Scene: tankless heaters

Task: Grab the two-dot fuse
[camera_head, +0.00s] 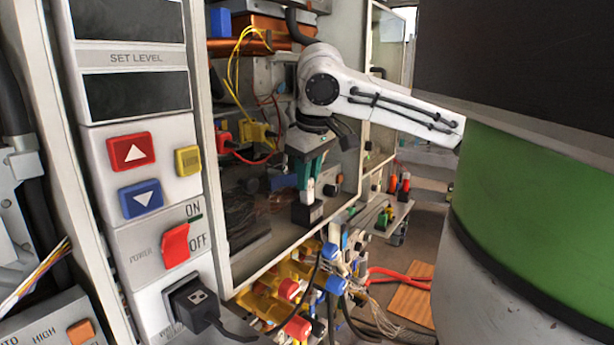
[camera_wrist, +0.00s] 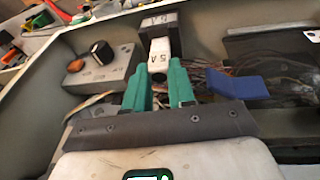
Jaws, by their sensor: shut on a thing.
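My gripper (camera_head: 309,178) with green fingers points down into the open heater cabinet. It is shut on a white fuse (camera_head: 310,192). I cannot tell whether the block is joined to the fuse or is a holder. No two-dot mark can be made out.
The cabinet's front rim (camera_head: 300,248) runs below my gripper. A control panel (camera_head: 135,180) with buttons stands at the left. Yellow wires (camera_head: 238,70) hang behind. In the wrist view a grey knob box (camera_wrist: 103,70) is left and a blue flap (camera_wrist: 238,86) right.

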